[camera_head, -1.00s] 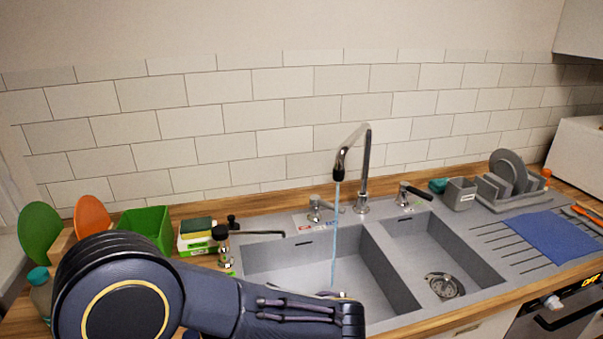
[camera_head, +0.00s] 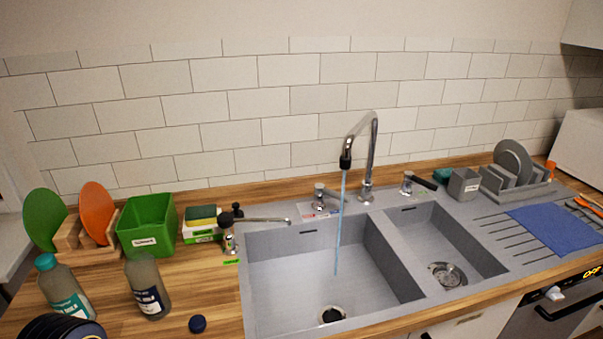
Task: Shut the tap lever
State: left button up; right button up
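The chrome tap (camera_head: 371,150) stands behind the sink, and a thin stream of water (camera_head: 339,225) runs from its spout into the left basin. To the right of the tap's base, a chrome lever with a black handle (camera_head: 421,181) points right. A smaller chrome fitting (camera_head: 322,196) stands to the left of the base. Neither gripper shows in the head view.
The grey sink (camera_head: 378,250) has two basins. Two bottles (camera_head: 66,290) (camera_head: 148,286), a dark cap (camera_head: 197,324), a green box (camera_head: 147,226) and sponges (camera_head: 203,216) stand on the left counter. A dish rack (camera_head: 515,172) and blue cloth (camera_head: 556,228) lie right.

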aim_at(409, 176)
jog(key=u, duration=0.4)
jog(key=l+u, duration=0.7)
jog(key=k+l+u, duration=0.1)
jog(key=l+u, duration=0.2)
